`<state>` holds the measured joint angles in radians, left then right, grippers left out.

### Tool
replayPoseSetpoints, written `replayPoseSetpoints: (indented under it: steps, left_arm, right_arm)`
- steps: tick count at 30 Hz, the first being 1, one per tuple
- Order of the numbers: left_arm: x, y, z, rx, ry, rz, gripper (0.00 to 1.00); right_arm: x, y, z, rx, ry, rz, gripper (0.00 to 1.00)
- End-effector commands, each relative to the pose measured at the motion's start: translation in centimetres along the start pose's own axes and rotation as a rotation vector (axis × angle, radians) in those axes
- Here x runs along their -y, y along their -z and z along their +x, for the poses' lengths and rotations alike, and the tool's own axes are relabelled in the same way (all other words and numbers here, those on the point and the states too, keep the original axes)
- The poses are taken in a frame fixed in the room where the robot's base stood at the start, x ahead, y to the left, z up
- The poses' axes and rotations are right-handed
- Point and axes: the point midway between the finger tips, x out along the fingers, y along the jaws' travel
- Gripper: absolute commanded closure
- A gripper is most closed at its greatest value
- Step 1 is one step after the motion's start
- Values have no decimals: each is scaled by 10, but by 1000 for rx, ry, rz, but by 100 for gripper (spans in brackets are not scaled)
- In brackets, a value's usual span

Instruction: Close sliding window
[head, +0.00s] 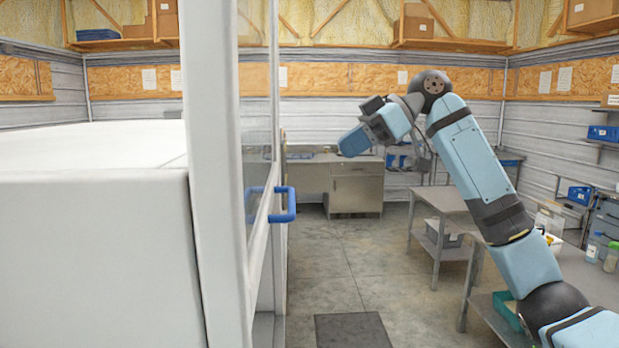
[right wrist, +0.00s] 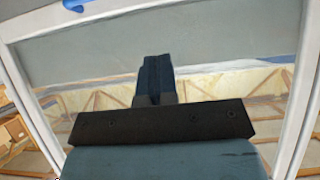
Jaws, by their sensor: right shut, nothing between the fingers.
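The sliding window (head: 257,150) is seen nearly edge-on in the head view, in a white frame (head: 212,150) on the left. A blue handle (head: 285,205) sticks out from it to the right. In the right wrist view a grey pane (right wrist: 215,48) spans the white frame, with part of the blue handle (right wrist: 75,4) at the top left edge. My right gripper (head: 350,143) is shut and empty, above and to the right of the handle in the picture, apart from it. Its dark fingers (right wrist: 155,72) show in the right wrist view. My left gripper is out of view.
A large white body (head: 90,240) fills the left. Grey tables (head: 450,200) stand at the right, one with bottles (head: 592,247). A metal cabinet (head: 356,190) stands at the back. The floor (head: 340,260) between is clear except for a dark mat (head: 352,330).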

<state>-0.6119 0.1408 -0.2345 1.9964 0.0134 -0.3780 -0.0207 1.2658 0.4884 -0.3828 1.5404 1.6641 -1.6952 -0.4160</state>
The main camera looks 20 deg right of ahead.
Motion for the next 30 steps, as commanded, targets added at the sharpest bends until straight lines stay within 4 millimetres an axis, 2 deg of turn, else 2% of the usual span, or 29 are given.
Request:
replayPoseSetpoints:
  steps: [5, 15, 21, 30]
  left_arm:
    - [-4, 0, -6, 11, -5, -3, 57]
    - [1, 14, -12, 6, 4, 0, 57]
    - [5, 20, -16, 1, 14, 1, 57]
    - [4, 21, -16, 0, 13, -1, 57]
  right_arm:
    - [0, 1, 27, 1, 4, 1, 100]
    - [0, 2, 99, -1, 2, 2, 100]
    - [0, -21, 117, 0, 0, 4, 100]
    - [0, -29, 125, -1, -1, 2, 100]
